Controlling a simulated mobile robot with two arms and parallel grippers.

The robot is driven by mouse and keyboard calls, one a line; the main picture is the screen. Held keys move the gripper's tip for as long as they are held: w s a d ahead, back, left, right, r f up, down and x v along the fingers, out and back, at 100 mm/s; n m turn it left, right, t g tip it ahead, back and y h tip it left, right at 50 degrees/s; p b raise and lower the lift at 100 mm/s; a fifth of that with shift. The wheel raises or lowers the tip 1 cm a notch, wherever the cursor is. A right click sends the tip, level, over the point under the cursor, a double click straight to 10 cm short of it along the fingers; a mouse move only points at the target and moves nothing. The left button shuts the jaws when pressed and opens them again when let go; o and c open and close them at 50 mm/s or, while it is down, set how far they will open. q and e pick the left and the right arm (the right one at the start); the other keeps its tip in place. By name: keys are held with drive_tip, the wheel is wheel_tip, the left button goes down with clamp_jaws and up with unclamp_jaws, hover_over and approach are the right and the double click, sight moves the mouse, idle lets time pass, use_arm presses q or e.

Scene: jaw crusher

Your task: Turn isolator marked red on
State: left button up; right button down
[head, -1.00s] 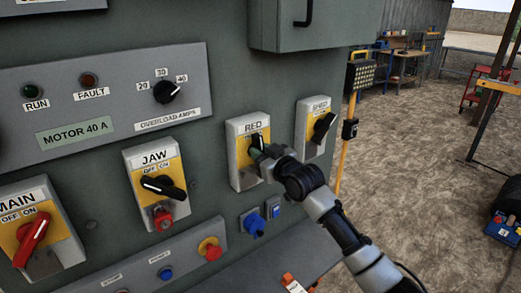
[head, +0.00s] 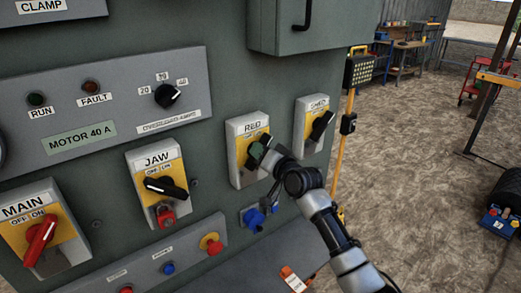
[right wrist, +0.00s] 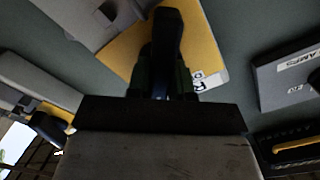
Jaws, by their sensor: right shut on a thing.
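The isolator labelled RED (head: 236,160) is a grey box with a yellow face on the green panel, between JAW and SHRED. My right gripper (head: 259,152) is at its front, shut on the black handle. In the right wrist view the black handle (right wrist: 167,40) stands between the dark green fingers of the right gripper (right wrist: 166,78). The yellow face (right wrist: 122,48) behind it appears tilted against the handle. The gripper covers the handle in the head view, and the OFF/ON marks cannot be read. My left gripper is out of view.
The SHRED isolator (head: 304,132) is close on the right and the JAW isolator (head: 147,190) on the left. The red-handled MAIN isolator (head: 40,243) is farther left. A blue socket (head: 252,218) and an emergency stop (head: 211,243) lie below. Open ground is on the right.

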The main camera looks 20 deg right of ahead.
drive_tip(key=shift+m, duration=0.6)
drive_tip(key=c, duration=1)
unclamp_jaws()
drive_tip(key=shift+s+d+f, duration=0.1)
drive_tip(key=shift+s+d, duration=0.05)
drive_tip(key=shift+s, duration=0.1)
drive_tip(key=b+v, duration=0.3)
drive_tip(key=v, duration=0.7)
drive_tip(key=shift+s, duration=0.1)
